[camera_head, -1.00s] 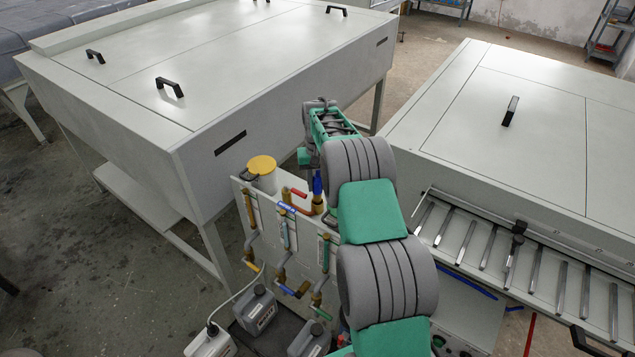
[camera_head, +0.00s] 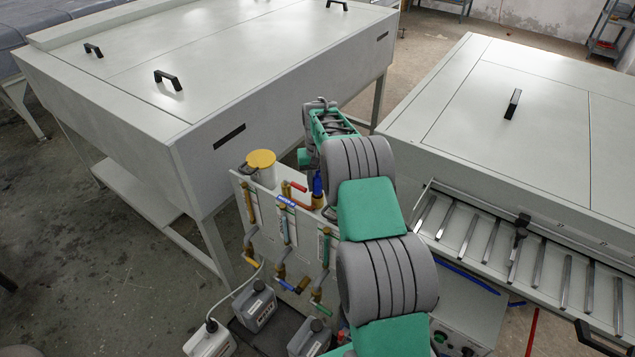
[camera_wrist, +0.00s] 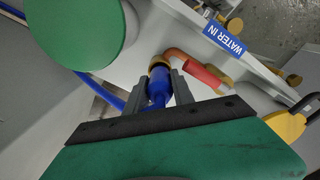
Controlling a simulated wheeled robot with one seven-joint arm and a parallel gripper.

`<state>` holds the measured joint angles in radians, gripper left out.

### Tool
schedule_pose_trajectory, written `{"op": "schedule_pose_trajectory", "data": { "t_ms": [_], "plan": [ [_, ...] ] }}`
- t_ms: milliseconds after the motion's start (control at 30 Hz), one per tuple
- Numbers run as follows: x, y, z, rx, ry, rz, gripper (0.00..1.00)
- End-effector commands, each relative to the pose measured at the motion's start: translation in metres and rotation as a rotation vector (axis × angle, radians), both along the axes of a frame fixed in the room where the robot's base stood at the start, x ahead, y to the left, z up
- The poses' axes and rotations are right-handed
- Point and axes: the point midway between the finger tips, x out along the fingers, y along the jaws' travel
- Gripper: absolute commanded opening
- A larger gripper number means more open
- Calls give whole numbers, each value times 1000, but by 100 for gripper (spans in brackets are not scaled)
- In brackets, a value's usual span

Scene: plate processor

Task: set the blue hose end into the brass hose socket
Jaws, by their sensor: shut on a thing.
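The blue hose end (camera_wrist: 158,90) is upright between the two grey fingers of my gripper (camera_wrist: 158,92) in the wrist view. My gripper is shut on it. The brass hose socket (camera_wrist: 158,62) shows at the far tip of the blue end, in line with it. The two appear to meet, but I cannot tell how deep the end sits. In the head view the blue hose end (camera_head: 318,184) is just above the brass socket (camera_head: 318,201), and my arm hides most of the gripper. The blue hose (camera_wrist: 105,94) trails left in the wrist view.
A red valve handle (camera_wrist: 195,70) lies close right of the socket, beside the "WATER IN" label (camera_wrist: 225,40). Large grey machines stand left (camera_head: 110,110) and right (camera_head: 440,110).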

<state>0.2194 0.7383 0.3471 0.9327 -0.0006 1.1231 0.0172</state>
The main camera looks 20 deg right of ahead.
Motion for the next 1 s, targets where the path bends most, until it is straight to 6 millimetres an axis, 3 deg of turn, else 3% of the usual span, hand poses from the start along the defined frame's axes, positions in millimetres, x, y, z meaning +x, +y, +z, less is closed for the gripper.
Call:
{"op": "schedule_pose_trajectory", "data": {
  "t_ms": [200,233,533,733,1000],
  "plan": [
    [0,0,0,0,-1,0,0],
    [0,0,0,0,-1,0,31],
    [0,0,0,0,0,0,55],
    [0,0,-1,0,1,0,56],
    [0,0,-1,0,1,0,78]
  ]
}}
